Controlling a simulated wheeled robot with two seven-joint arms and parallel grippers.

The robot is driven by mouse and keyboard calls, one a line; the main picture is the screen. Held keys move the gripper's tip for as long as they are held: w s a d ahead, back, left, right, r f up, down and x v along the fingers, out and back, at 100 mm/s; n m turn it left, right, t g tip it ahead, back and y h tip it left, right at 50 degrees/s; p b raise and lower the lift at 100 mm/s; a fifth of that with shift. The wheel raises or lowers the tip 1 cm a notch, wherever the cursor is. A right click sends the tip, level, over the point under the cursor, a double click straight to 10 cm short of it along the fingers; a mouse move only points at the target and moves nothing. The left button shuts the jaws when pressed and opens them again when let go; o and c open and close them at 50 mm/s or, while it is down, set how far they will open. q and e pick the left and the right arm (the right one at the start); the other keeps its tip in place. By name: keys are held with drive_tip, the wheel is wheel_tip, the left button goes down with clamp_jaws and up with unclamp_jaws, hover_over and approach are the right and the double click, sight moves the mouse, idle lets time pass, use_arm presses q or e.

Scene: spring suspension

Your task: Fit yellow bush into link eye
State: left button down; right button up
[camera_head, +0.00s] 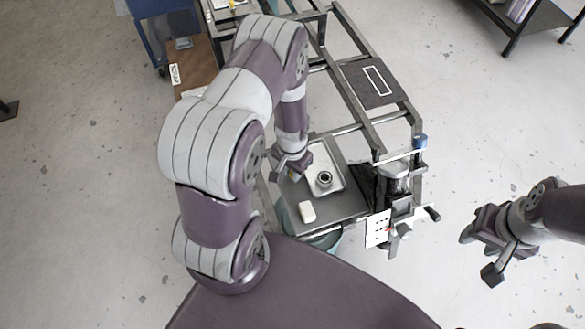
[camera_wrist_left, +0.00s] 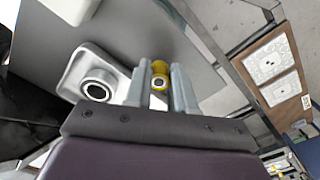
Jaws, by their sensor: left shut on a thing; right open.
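My left gripper (camera_head: 291,168) is shut on the yellow bush, which shows clearly between its two fingers (camera_wrist_left: 159,70) in the left wrist view. The yellow bush (camera_wrist_left: 160,79) is a short ring with a hole in its middle. A round dark-rimmed ring (camera_head: 324,179) that looks like the link eye sits in a white tray (camera_head: 338,160), to the right of the left gripper. The ring also shows in the left wrist view (camera_wrist_left: 98,91), left of the bush and apart from it. My right gripper (camera_head: 480,256) is open and empty over the floor at the right.
The white tray rests on a grey tabletop (camera_head: 345,208). A white block (camera_head: 307,212) lies on the tabletop in front of the tray. A clamp-like fixture (camera_head: 397,180) with a white card (camera_head: 377,229) stands at the right edge. A metal frame (camera_head: 350,60) extends behind.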

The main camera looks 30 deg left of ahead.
use_arm(q)
drive_tip(key=shift+w+a+f, duration=0.1)
drive_tip(key=shift+f, duration=0.2)
drive_tip(key=c, duration=1)
unclamp_jaws()
